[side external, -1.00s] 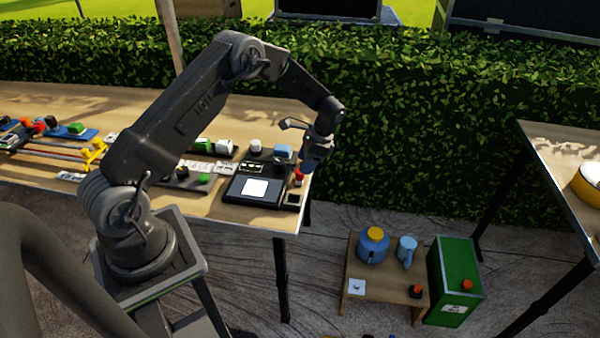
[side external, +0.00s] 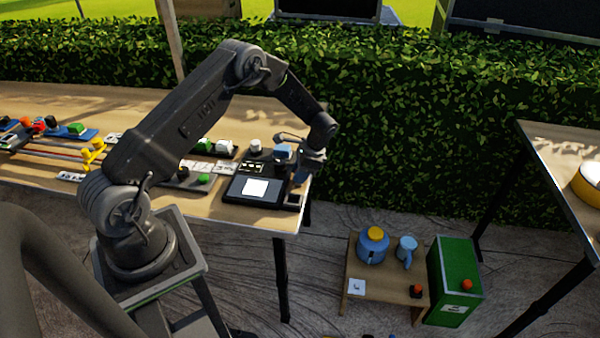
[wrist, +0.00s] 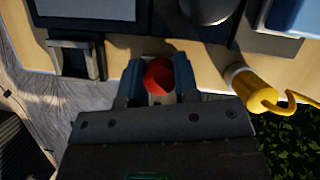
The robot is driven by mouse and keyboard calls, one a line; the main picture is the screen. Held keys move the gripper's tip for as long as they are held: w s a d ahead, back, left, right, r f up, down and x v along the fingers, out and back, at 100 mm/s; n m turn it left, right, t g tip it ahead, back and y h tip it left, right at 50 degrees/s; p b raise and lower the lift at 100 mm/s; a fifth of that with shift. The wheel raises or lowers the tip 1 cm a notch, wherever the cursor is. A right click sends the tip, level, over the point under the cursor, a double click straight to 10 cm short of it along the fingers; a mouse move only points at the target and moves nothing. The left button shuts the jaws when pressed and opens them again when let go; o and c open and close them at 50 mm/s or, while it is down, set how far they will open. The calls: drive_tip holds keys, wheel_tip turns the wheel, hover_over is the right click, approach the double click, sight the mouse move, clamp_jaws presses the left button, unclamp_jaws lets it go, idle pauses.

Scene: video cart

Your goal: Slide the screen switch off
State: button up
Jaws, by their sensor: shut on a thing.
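The red switch knob (wrist: 158,77) shows in the wrist view between the two blue fingers of my gripper (wrist: 158,84). My gripper is shut on it, with one finger on each side. In the side view, my gripper (side external: 299,175) is low at the right end of the long table, and it hides the knob there. A dark screen unit (side external: 235,190) with a lit white square lies just left of the gripper. Part of this unit shows at the top left of the wrist view (wrist: 95,8).
A small dark square frame (wrist: 76,62) sits left of the knob, and a yellow cylinder with a hook (wrist: 246,88) is to its right. A white knob (side external: 255,146) and blue-topped block (side external: 283,151) stand behind the screen unit. The table edge is close by.

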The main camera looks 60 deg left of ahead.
drive_tip(key=c, duration=0.4)
drive_tip(key=shift+o, duration=0.2)
drive_tip(key=shift+s+d, duration=0.8)
drive_tip(key=shift+d, duration=0.05)
drive_tip(key=o, duration=0.9)
drive_tip(key=v, duration=1.3)
drive_tip(key=shift+w+d+r, duration=0.1)
drive_tip(key=shift+w+r, duration=0.1)
drive_tip(key=shift+r, duration=0.15)
drive_tip(key=shift+r, duration=0.1)
